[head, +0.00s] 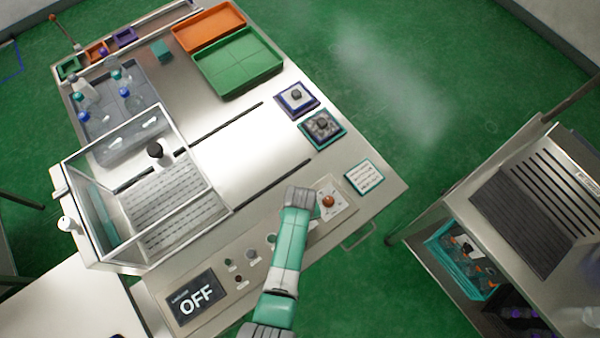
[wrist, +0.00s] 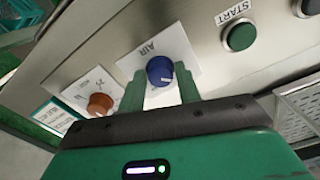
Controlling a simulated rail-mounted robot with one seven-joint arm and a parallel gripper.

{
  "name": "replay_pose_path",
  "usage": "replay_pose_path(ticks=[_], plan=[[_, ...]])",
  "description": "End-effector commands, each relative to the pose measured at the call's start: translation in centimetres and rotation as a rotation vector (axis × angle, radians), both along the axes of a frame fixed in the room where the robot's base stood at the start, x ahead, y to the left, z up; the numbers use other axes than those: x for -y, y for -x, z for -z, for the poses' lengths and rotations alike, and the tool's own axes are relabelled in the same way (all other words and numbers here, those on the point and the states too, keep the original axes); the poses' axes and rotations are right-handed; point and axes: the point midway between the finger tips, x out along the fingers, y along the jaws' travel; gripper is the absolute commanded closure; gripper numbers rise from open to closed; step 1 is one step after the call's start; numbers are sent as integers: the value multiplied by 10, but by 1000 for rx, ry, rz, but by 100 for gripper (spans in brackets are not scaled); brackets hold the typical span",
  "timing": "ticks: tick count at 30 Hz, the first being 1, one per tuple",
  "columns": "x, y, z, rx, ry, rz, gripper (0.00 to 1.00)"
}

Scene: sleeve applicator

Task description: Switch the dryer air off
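The dryer air control is a round blue knob (wrist: 160,71) on a white plate marked AIR (wrist: 150,48), on the metal front panel in the wrist view. Its pointer setting cannot be made out. My gripper (wrist: 160,80) is open, with one green finger on each side of the knob in the picture. Whether the fingers touch it cannot be told. In the head view my gripper (head: 303,198) is over the right part of the panel, and my arm hides the blue knob there.
An orange-brown knob (wrist: 100,104) is left of the AIR knob; it also shows in the head view (head: 328,201). A green START button (wrist: 239,36) is to the right. A display (head: 195,298) reads OFF. A clear-walled enclosure (head: 140,190) stands on the table behind the panel.

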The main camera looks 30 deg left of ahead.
Motion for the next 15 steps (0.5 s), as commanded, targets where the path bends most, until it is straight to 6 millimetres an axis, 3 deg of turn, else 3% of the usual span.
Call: replay_pose_path(ticks=[2, 10, 15], plan=[[0, 0, 0, 0, 0, 0, 50], [0, 0, -1, 0, 0, 1, 50], [0, 0, -29, 4, -1, 1, 50]])
